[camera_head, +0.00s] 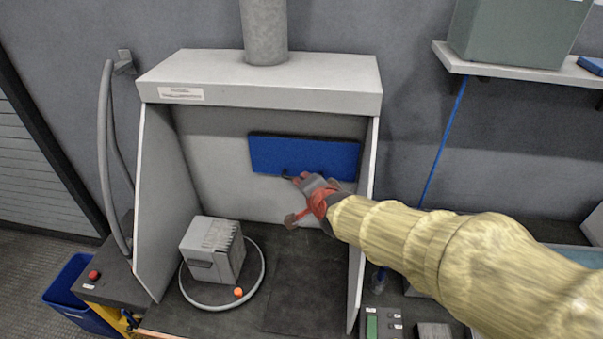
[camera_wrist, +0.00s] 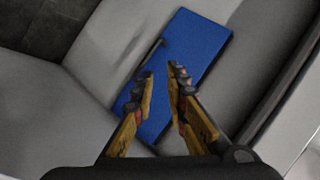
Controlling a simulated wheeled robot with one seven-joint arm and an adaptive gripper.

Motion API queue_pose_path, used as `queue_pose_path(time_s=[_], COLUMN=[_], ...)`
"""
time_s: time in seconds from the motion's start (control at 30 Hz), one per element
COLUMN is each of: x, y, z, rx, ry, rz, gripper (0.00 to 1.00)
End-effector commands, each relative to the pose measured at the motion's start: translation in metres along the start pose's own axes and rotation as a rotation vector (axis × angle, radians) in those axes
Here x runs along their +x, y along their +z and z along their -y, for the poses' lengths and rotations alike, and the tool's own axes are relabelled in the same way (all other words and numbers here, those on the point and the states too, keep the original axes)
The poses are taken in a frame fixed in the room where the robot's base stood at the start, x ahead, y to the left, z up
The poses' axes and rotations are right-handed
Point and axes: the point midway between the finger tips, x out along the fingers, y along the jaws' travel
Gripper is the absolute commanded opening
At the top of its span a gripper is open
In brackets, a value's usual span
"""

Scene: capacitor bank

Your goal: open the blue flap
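The blue flap (camera_head: 305,156) is a flat rectangular panel on the back wall of a grey hood. It lies flat against the wall in the head view, with a small dark handle (camera_head: 286,174) at its lower edge. In the wrist view the flap (camera_wrist: 200,45) appears tilted, and the handle (camera_wrist: 155,48) shows at its left edge, beyond the fingertips. My gripper (camera_head: 297,199) is in front of the flap's lower edge, close to the handle. In the wrist view its two fingers (camera_wrist: 163,72) are apart with nothing between them. Whether a finger touches the flap cannot be told.
The grey hood (camera_head: 260,88) has side walls left and right of my gripper. A grey box (camera_head: 213,250) stands on the dark hood floor inside a cable loop, with an orange ball (camera_head: 238,292) nearby. A shelf (camera_head: 500,66) is at upper right.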

Motion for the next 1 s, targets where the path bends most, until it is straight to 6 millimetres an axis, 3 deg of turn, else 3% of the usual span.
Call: queue_pose_path(time_s=[0.1, 0.3, 0.6, 0.77, 1.0], x=[0.048, 0.099, 0.115, 0.126, 0.159], y=[0.008, 0.017, 0.023, 0.017, -0.001], z=[0.007, -0.008, -0.035, -0.037, -0.035], rx=[0.190, 0.457, 0.615, 0.625, 0.624], ry=[-0.043, -0.130, -0.220, -0.227, -0.227], rz=[-0.094, -0.283, -0.442, -0.455, -0.454], gripper=[0.14, 0.14, 0.14, 0.14, 0.14])
